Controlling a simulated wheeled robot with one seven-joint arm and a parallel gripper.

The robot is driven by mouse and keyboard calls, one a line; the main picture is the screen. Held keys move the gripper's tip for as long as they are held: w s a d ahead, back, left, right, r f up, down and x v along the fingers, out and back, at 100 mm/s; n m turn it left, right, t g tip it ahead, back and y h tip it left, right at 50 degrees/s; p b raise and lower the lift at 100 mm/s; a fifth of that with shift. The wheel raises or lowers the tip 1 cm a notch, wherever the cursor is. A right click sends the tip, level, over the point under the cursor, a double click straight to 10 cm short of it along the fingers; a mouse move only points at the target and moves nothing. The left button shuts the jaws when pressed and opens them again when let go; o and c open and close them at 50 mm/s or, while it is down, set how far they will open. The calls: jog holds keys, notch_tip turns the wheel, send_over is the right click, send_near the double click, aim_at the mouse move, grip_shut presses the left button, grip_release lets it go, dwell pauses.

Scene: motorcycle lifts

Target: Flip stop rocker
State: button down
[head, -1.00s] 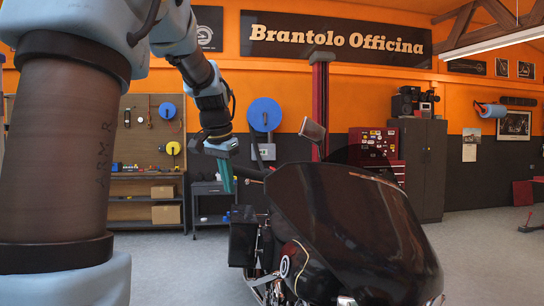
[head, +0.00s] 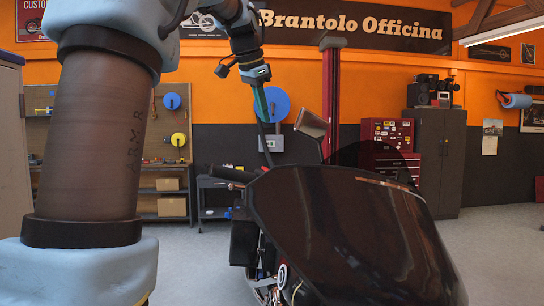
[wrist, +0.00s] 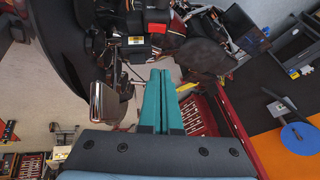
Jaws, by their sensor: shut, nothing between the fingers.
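A black motorcycle (head: 345,225) with a large dark fairing fills the lower right of the head view. Its handlebar grip (head: 230,173) shows left of the fairing, and a mirror (head: 311,124) rises above it. The fingers show side by side in the wrist view (wrist: 162,76), shut and empty. The mirror (wrist: 109,101) lies to their left there, apart from them.
A red lift post (head: 331,95) stands behind the mirror. A blue reel (head: 272,104) hangs on the wall behind my gripper. A red tool cabinet (head: 388,139) and a dark grey locker (head: 438,160) stand at the back.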

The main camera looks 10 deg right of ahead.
dwell(0.3)
jog(key=p, duration=0.2)
send_over(265, 168)
jog(key=d, duration=0.2)
notch_tip(265, 168, down, 8)
jog(key=shift+s+f, duration=0.15)
jog(key=shift+f, duration=0.1)
jog(key=f, duration=0.1)
jog(key=a+f+p, duration=0.1)
jog(key=f, duration=0.1)
jog(key=shift+a, duration=0.2)
jog(key=shift+w+a+f, duration=0.2)
jog(key=shift+f, duration=0.25)
jog(key=shift+w+a+f+b, duration=0.1)
jog(key=shift+a+f+b, duration=0.1)
jog(key=shift+f+b, duration=0.3)
jog(key=shift+r+p, duration=0.15)
jog(key=shift+p, duration=0.2)
